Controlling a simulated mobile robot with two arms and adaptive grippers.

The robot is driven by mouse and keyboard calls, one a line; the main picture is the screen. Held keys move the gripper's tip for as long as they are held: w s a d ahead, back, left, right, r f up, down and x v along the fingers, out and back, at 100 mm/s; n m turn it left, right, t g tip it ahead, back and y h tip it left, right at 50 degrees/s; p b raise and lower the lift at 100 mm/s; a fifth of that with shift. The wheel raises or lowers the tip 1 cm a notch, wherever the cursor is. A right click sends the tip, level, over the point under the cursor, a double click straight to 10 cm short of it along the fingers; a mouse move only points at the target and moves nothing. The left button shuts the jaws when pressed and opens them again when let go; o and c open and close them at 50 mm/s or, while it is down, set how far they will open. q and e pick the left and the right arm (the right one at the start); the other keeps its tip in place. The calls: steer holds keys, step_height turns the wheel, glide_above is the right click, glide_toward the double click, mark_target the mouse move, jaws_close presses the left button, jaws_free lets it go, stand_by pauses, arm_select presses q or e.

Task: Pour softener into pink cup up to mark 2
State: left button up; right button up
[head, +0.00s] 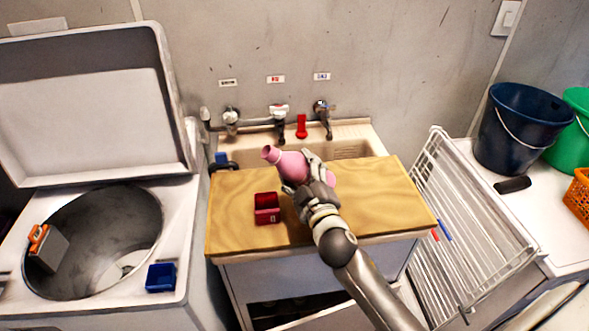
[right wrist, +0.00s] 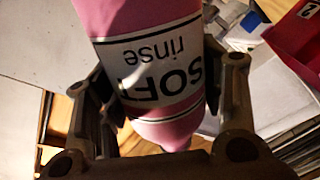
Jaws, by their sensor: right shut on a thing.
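A pink softener bottle (head: 289,164) is held in my right gripper (head: 305,181), which is shut around its body. The bottle lies tipped over, its mouth pointing left. No liquid stream shows. In the right wrist view the bottle (right wrist: 150,30) fills the middle, its white label reading "SOFT rinse" between the fingers. The dark pinkish-red square cup (head: 267,215) stands upright on the wooden board, lower in the picture than the bottle's mouth. It also shows in the right wrist view, cut off at the upper right (right wrist: 297,45), with a "2" tag. Its fill level cannot be read. My left gripper is out of view.
The wooden board (head: 235,230) lies before a sink (head: 350,149) with several taps. An open washer (head: 100,205) at left bears a blue cup (head: 161,277). A white rack (head: 465,225) and dark blue bucket (head: 520,130) are at right. The board's left part is clear.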

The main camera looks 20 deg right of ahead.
steer(key=shift+d+f+n+b, duration=0.45)
steer(key=shift+d+f+n, duration=0.3)
steer(key=shift+n, duration=0.45)
steer(key=shift+s+n, duration=0.1)
steer(key=shift+n, duration=0.2)
steer(key=shift+d+r+n+p, duration=0.15)
steer(key=shift+r+n+p, duration=0.1)
steer(key=shift+n+p, duration=0.25)
steer(key=shift+d+r+n+p, duration=0.2)
steer(key=shift+r+n+p, duration=0.05)
steer(key=shift+n+p, duration=0.5)
stand_by(5.2)
